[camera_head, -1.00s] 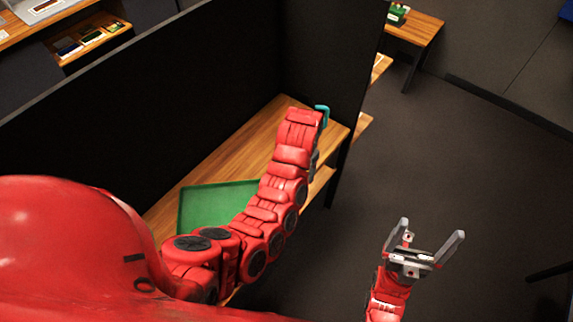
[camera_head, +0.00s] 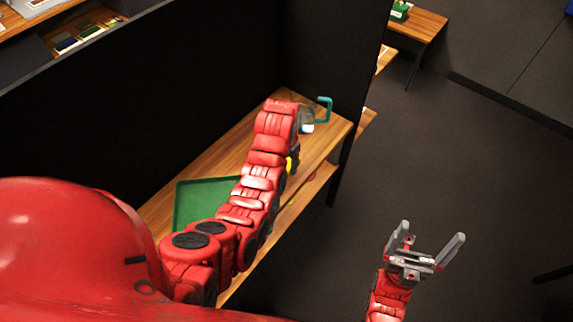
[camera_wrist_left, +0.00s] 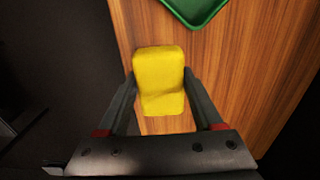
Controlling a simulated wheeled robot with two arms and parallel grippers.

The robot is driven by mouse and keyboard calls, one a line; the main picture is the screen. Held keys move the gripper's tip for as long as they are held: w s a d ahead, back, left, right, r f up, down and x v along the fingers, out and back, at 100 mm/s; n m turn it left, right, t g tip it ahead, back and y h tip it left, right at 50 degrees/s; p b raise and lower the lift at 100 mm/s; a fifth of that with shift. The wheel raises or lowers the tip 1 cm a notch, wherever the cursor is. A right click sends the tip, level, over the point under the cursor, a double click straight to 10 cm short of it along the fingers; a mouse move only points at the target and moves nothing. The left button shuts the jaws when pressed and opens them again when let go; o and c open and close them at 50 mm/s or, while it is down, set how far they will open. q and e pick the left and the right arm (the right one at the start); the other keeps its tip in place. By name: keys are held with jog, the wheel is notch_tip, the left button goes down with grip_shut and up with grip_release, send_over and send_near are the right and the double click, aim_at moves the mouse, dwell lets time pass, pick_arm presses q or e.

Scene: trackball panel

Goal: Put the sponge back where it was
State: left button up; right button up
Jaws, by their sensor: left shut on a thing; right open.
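In the left wrist view, a yellow sponge (camera_wrist_left: 160,80) is between the two fingers of my left gripper (camera_wrist_left: 158,92), which is shut on it. Wooden tabletop (camera_wrist_left: 240,70) lies beneath and around it; I cannot tell the height above it. In the head view, only a small yellow piece of the sponge (camera_head: 291,164) shows beside my left arm, and that arm hides the left gripper. My right gripper (camera_head: 427,245) is open and empty, over the floor to the right of the table.
A green tray (camera_head: 190,205) lies on the table, left of my left arm; its corner shows in the wrist view (camera_wrist_left: 196,22). A clear container (camera_head: 308,118) and a teal handle-shaped thing (camera_head: 325,108) are at the table's far end. Dark partitions (camera_head: 190,85) stand behind.

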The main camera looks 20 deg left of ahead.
pick_arm(q)
jog(key=w, duration=0.1)
jog(key=w+p, duration=0.1)
jog(key=shift+w+a+r, duration=0.1)
jog(key=shift+w+a, duration=0.3)
jog(key=shift+w+a+f, duration=0.15)
jog(key=shift+w, duration=0.3)
jog(key=shift+w+a+f, duration=0.1)
jog(key=shift+w+f, duration=0.05)
jog(key=shift+w, duration=0.25)
jog(key=shift+w+f+p, duration=0.1)
jog(key=shift+p, duration=0.25)
jog(key=shift+f+p, duration=0.35)
jog(key=shift+f, duration=1.3)
jog(key=shift+f+b, duration=0.1)
jog(key=shift+b, duration=0.25)
jog(key=o, duration=1.3)
